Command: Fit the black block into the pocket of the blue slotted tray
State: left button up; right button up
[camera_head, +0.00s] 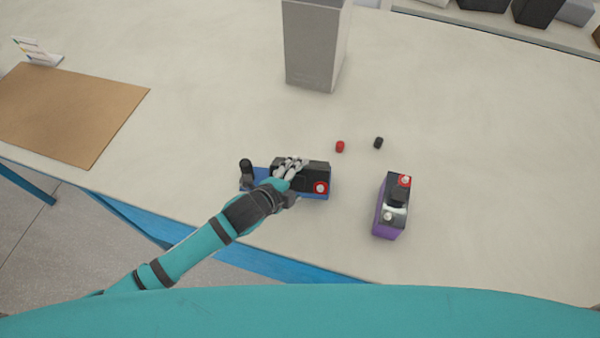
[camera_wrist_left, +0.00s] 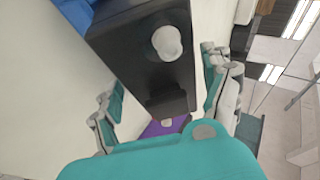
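The black block (camera_head: 315,174) has a red-ringed terminal and lies at the blue slotted tray (camera_head: 318,196), at its right part. How deep it sits in the pocket I cannot tell. My left gripper (camera_head: 289,168) reaches over the block from the front left and hides part of it. Part of the blue tray (camera_wrist_left: 78,10) shows at top left. My right gripper is not in view.
A black upright piece (camera_head: 246,170) stands at the tray's left end. A purple-and-black battery (camera_head: 392,207) stands to the right. A red cap (camera_head: 340,146) and a black cap (camera_head: 379,142) lie behind. A grey box (camera_head: 312,50) and a brown mat (camera_head: 75,112) are farther off.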

pick_arm(q)
jog(key=shift+f, duration=0.1)
jog(key=c, duration=1.4)
jog(key=shift+w+r, duration=0.1)
jog(key=shift+r, duration=0.15)
jog(key=shift+c, duration=0.5)
